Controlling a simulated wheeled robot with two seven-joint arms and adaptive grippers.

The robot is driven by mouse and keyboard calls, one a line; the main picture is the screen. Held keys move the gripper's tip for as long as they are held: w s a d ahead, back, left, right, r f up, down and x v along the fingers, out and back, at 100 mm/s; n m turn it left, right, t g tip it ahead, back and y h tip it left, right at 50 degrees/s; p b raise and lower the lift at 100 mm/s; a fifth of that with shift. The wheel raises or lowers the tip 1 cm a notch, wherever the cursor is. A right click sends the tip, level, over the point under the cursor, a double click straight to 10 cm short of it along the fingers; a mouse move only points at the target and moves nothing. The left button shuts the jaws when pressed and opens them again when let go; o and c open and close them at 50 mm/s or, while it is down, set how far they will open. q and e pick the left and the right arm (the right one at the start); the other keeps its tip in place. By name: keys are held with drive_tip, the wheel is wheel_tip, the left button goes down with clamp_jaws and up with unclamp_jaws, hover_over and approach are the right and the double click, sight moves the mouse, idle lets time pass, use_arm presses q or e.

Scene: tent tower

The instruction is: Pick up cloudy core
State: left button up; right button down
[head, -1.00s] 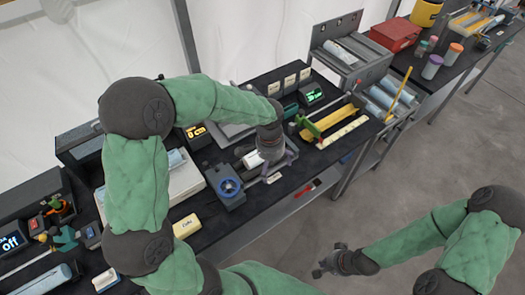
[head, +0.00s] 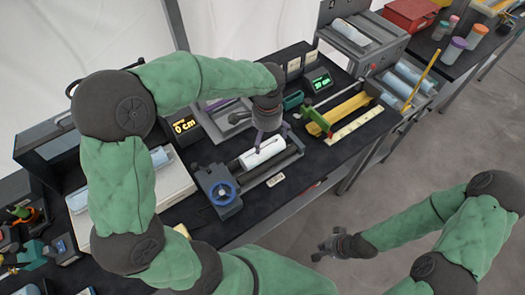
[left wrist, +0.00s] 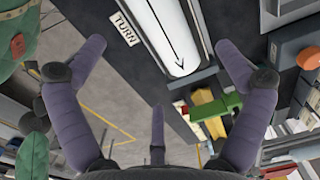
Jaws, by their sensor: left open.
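A whitish core (head: 262,152) with a black arrow lies in the roller stand (head: 225,190) with a blue knob, on the black bench. It also shows in the left wrist view (left wrist: 172,35), beside a TURN label. No label naming it cloudy is legible. My left gripper (head: 271,138) is open and empty above the core, its purple fingers spread; they also show in the left wrist view (left wrist: 155,70). From these views I cannot tell whether a finger touches the core. My right gripper (head: 328,247) hangs over the floor, away from the bench; its fingers are too small to read.
A yellow trough (head: 345,108) with a green and red part stands right of the core. A grey rack (head: 408,85) holds more pale cores, and another core (head: 158,158) lies left near my arm. A small display (head: 184,126) stands behind the stand.

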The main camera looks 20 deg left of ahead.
sight(265, 151)
use_arm(q)
wheel_tip(265, 151, down, 6)
drive_tip(key=shift+a+r+b, duration=0.1)
drive_tip(key=shift+r+b, duration=0.15)
drive_tip(key=shift+b, duration=0.25)
wheel_tip(265, 151, down, 5)
drive_tip(key=shift+s+f+b, duration=0.1)
drive_tip(key=shift+s+b, duration=0.05)
drive_tip(key=shift+b, duration=0.55)
drive_tip(key=c, duration=1.4)
